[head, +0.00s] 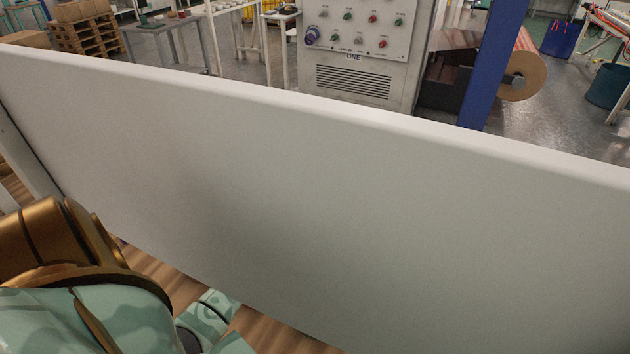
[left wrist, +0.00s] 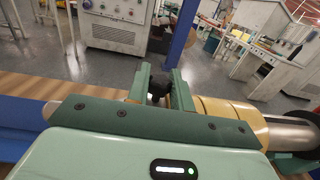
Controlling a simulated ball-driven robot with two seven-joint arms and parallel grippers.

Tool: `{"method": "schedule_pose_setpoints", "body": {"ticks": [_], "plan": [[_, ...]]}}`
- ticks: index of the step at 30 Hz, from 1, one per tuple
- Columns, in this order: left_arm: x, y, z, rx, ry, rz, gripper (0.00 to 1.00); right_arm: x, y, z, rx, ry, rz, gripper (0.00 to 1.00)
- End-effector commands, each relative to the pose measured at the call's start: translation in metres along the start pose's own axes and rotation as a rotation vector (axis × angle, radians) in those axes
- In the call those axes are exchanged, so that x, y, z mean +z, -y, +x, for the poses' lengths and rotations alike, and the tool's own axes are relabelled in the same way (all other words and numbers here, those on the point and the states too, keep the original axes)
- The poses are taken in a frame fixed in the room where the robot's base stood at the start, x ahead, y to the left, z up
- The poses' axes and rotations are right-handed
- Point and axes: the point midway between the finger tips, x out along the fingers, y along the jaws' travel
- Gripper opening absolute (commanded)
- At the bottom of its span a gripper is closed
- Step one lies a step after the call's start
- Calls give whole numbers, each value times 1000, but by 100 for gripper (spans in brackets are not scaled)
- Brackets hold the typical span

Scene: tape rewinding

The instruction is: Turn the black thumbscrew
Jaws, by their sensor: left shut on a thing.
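The black thumbscrew (left wrist: 158,87) shows in the left wrist view between the two green fingers of my left gripper (left wrist: 161,78). The gripper is shut on it, and the fingers hide part of its sides. In the head view neither the thumbscrew nor the left gripper can be seen. A large white panel fills most of that view, and part of my left arm shows at the bottom left. My right gripper is in neither view.
In the left wrist view, a tan roll (left wrist: 228,112) on a metal shaft (left wrist: 292,133) lies just right of the fingers. The white panel (head: 330,190) crosses the head view. Beyond it stand a control cabinet (head: 357,85) and a blue post (head: 492,65).

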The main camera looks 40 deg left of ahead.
Motion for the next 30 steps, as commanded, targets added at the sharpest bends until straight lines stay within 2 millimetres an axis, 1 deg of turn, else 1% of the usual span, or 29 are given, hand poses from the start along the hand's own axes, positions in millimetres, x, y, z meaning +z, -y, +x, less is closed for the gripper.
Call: {"method": "schedule_pose_setpoints", "body": {"ticks": [9,15,22,30], "plan": [[-2,1,0,249,0,-5,0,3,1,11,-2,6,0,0],[-2,1,0,372,-1,-5,0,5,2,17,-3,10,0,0],[-1,1,0,456,-1,-5,0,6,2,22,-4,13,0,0],[0,0,0,484,0,-3,0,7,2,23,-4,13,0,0]]}}
